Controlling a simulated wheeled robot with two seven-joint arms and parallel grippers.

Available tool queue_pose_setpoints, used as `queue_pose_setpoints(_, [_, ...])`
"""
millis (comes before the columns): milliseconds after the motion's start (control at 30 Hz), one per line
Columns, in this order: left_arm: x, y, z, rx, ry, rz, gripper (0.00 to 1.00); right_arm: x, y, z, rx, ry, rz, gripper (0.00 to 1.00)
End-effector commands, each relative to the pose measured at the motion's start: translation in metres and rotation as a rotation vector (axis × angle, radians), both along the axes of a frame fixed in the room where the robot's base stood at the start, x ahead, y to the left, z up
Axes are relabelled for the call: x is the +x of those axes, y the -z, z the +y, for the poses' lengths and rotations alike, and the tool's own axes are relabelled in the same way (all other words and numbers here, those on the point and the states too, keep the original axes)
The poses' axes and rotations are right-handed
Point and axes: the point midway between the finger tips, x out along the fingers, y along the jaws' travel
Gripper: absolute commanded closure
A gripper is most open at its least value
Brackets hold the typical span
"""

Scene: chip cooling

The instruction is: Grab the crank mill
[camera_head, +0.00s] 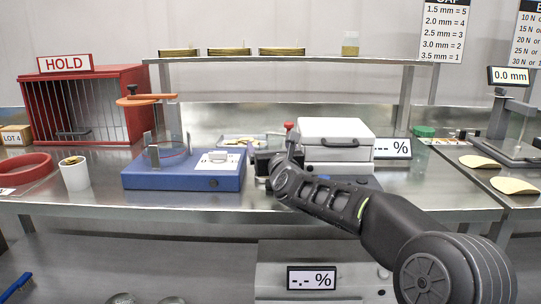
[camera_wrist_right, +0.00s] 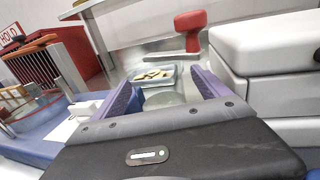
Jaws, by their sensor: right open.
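My right gripper (camera_head: 266,158) is over the bench between the blue device and the white-lidded machine. In the right wrist view its two purple-padded fingers (camera_wrist_right: 166,85) are apart, with nothing held between them. A red knob (camera_wrist_right: 190,22) on a red post stands beyond the fingers, beside the white machine; it also shows in the head view (camera_head: 288,126). It may be the handle of the crank mill, but I cannot tell; no mill body is clearly visible. A greyish rounded surface (camera_wrist_right: 166,99) shows between the fingers, partly hidden. My left gripper is not in view.
The blue device (camera_head: 183,179) is left of my gripper; the white-lidded machine (camera_head: 335,132) is close on its right. A small tray with chips (camera_wrist_right: 155,75) lies beyond. A raised shelf (camera_head: 290,59) spans the back. A white cup (camera_head: 75,176) stands left.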

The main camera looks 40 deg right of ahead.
Motion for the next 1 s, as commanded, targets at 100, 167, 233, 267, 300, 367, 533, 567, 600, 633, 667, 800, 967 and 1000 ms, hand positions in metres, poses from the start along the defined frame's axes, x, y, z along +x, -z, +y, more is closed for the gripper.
queue_pose_setpoints(100, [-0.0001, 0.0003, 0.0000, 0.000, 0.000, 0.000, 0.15, -0.0002, 0.0001, 0.0002, 0.000, 0.000, 0.000, 0.14])
queue_pose_setpoints(167, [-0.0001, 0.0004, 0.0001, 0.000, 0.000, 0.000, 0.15, -0.0002, 0.0000, 0.0002, 0.000, 0.000, 0.000, 0.14])
queue_pose_setpoints(233, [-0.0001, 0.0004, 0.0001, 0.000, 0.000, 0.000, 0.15, -0.0003, 0.0000, 0.0003, 0.000, 0.000, 0.000, 0.14])
queue_pose_setpoints(267, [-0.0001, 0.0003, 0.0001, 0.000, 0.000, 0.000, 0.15, -0.0003, 0.0000, 0.0003, 0.000, 0.000, 0.000, 0.14])
queue_pose_setpoints(300, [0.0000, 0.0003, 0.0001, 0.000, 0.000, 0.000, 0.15, -0.0003, 0.0000, 0.0003, 0.000, 0.000, 0.000, 0.14])
queue_pose_setpoints(367, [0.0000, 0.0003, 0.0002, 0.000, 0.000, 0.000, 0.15, -0.0003, 0.0000, 0.0003, 0.000, 0.000, 0.000, 0.14])
queue_pose_setpoints(533, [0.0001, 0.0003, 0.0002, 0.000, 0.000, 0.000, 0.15, -0.0004, -0.0001, 0.0004, 0.000, 0.000, 0.000, 0.21])
queue_pose_setpoints(567, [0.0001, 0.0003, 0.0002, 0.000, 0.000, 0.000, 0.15, -0.0004, -0.0001, 0.0004, 0.000, 0.000, 0.000, 0.23])
queue_pose_setpoints(600, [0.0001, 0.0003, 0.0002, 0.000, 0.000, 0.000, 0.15, -0.0004, -0.0001, 0.0004, 0.000, 0.000, 0.000, 0.27])
queue_pose_setpoints(633, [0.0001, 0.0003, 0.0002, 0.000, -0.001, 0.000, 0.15, -0.0004, -0.0001, 0.0004, 0.000, 0.000, 0.000, 0.29])
queue_pose_setpoints(667, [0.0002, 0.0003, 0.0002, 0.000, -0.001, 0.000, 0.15, -0.0004, -0.0001, 0.0004, 0.000, 0.000, 0.000, 0.32])
queue_pose_setpoints(800, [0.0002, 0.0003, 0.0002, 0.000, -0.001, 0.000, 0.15, -0.0004, -0.0001, 0.0004, 0.000, 0.000, 0.000, 0.43])
queue_pose_setpoints(967, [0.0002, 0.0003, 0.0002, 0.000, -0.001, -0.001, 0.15, -0.0004, -0.0001, 0.0003, 0.000, 0.000, 0.000, 0.56])
queue_pose_setpoints(1000, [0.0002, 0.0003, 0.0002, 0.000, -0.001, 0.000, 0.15, -0.0004, -0.0001, 0.0003, 0.000, 0.000, 0.000, 0.59])
